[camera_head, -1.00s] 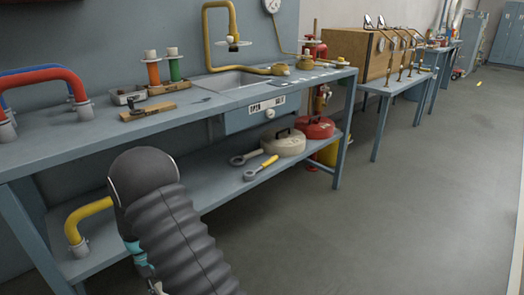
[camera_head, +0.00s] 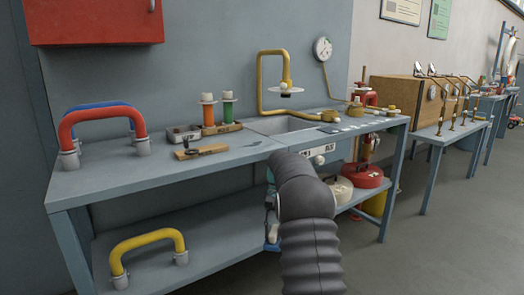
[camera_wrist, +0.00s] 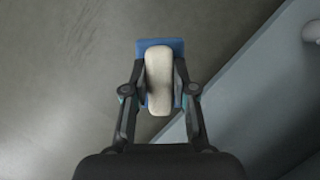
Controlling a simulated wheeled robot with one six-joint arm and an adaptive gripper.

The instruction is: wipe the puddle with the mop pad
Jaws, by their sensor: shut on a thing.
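My gripper (camera_wrist: 160,88) is shut on the mop pad, with a finger on each side of its cream grip (camera_wrist: 158,65). The pad's blue base (camera_wrist: 150,43) shows beneath the grip in the wrist view. In the head view a small blue part of the mop pad (camera_head: 271,247) shows below my gripper, in front of the bench; my arm hides most of it. The pad is over the floor beside a blue-grey bench surface, apart from the bench top. I cannot make out a puddle for certain; a small bluish patch (camera_head: 252,144) lies on the bench top.
A yellow handle (camera_head: 147,240) and a red canister (camera_head: 362,175) are on the lower shelf. Floor at right is clear.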

